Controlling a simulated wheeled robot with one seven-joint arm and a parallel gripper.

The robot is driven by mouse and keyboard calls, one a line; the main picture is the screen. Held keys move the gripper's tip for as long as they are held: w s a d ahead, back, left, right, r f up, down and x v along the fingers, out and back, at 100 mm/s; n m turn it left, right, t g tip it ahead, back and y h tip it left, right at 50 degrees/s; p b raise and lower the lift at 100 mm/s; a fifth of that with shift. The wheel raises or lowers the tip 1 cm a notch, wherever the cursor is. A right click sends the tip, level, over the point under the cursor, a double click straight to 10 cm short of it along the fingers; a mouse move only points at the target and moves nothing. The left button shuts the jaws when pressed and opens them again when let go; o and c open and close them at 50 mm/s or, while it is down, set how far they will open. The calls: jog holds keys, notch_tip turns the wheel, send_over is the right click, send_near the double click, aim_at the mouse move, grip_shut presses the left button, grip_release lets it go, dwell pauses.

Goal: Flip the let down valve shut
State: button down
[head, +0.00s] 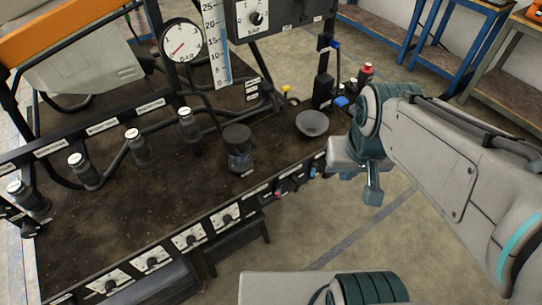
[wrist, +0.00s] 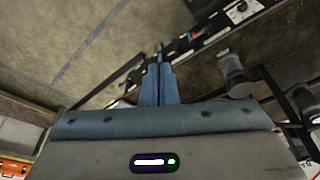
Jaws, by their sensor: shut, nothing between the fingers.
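My gripper (head: 373,187) hangs in front of the right front corner of the dark bench in the head view, with floor behind it. Its blue fingers (wrist: 158,82) are together and empty in the wrist view. Several small valve handles show: a red one (head: 282,193) and a blue one (head: 313,172) on the front edge, a yellow one (head: 286,88) and a blue one (head: 341,101) further back. The labels are too small to read, so I cannot tell which is the let down valve. My gripper appears apart from all of them.
The bench top (head: 130,215) carries a dark cup-like pot (head: 239,158), a grey bowl (head: 312,124) and a row of capped nozzles (head: 138,146). A pressure gauge (head: 182,42) stands at the back. A red-topped fitting (head: 366,72) is near my arm.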

jog(key=w+a+f+n+b, duration=0.2)
jog(key=w+a+f+b, duration=0.1)
jog(key=w+f+b, duration=0.3)
jog(key=w+a+f+n+b, duration=0.2)
jog(key=w+a+f+b, duration=0.15)
jog(key=f+b, duration=0.45)
jog(key=n+g+y+b, duration=0.1)
jog(key=n+b, duration=0.2)
jog(key=b, duration=0.5)
send_over(272, 197)
jog(key=s+d, duration=0.2)
jog(key=s, duration=0.1)
notch_tip(272, 197, down, 12)
jog(key=shift+w+a+r, duration=0.1)
jog(key=shift+w+r, duration=0.15)
jog(key=f+b, duration=0.1)
jog(key=f, duration=0.3)
jog(key=w+a+f+b, duration=0.1)
jog(key=f+b, duration=0.1)
jog(key=f, duration=0.3)
jog(key=w+f+b, duration=0.1)
jog(key=f, duration=0.3)
jog(key=shift+w+a+f+b, duration=0.1)
jog(key=shift+a+f+b, duration=0.15)
jog(key=shift+f+b, duration=0.15)
jog(key=shift+f+y, duration=0.1)
jog(key=shift+y, duration=0.2)
